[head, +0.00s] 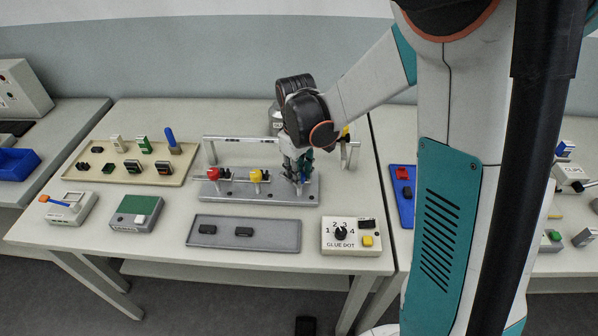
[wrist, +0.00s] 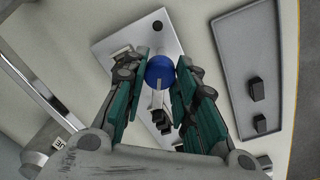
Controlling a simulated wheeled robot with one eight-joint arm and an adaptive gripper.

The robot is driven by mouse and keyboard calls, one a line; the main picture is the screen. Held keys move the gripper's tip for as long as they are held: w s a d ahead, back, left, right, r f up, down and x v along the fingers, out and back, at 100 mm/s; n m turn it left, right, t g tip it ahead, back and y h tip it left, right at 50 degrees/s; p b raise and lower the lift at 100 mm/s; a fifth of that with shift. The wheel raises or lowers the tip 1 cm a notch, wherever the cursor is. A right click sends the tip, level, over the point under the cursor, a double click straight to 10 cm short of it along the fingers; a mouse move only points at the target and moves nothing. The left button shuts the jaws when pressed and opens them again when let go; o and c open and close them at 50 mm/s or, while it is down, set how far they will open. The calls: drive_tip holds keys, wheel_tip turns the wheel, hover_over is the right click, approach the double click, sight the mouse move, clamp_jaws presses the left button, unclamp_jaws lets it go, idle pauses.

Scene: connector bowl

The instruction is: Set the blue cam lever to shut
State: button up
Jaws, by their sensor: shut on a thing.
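The blue cam lever (wrist: 160,69) shows its round blue knob between the two fingers of my gripper (wrist: 165,75) in the wrist view. My gripper is shut on it. A pale stem or arm runs from the knob toward the palm. In the head view my gripper (head: 298,172) is low over the right end of the grey fixture plate (head: 232,195) and mostly hides the blue lever there. A red lever (head: 213,174) and a yellow lever (head: 255,176) stand on the same plate, left of my gripper. How far the blue lever is turned cannot be told.
A metal rail (head: 240,139) on posts stands behind the plate. A grey tray (head: 270,246) with two black parts lies in front, with the glue dot box (head: 350,238) at its right. A beige tray (head: 95,175) of connectors lies at the left.

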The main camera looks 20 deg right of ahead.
drive_tip(key=m, duration=0.6)
drive_tip(key=shift+m, duration=0.3)
drive_tip(key=m, duration=0.5)
drive_tip(key=shift+w+m, duration=0.1)
drive_tip(key=shift+m, duration=0.2)
drive_tip(key=o, duration=1.1)
wheel_tip(320, 180, up, 12)
drive_tip(key=shift+w+a, duration=0.1)
drive_tip(key=shift+a, duration=0.05)
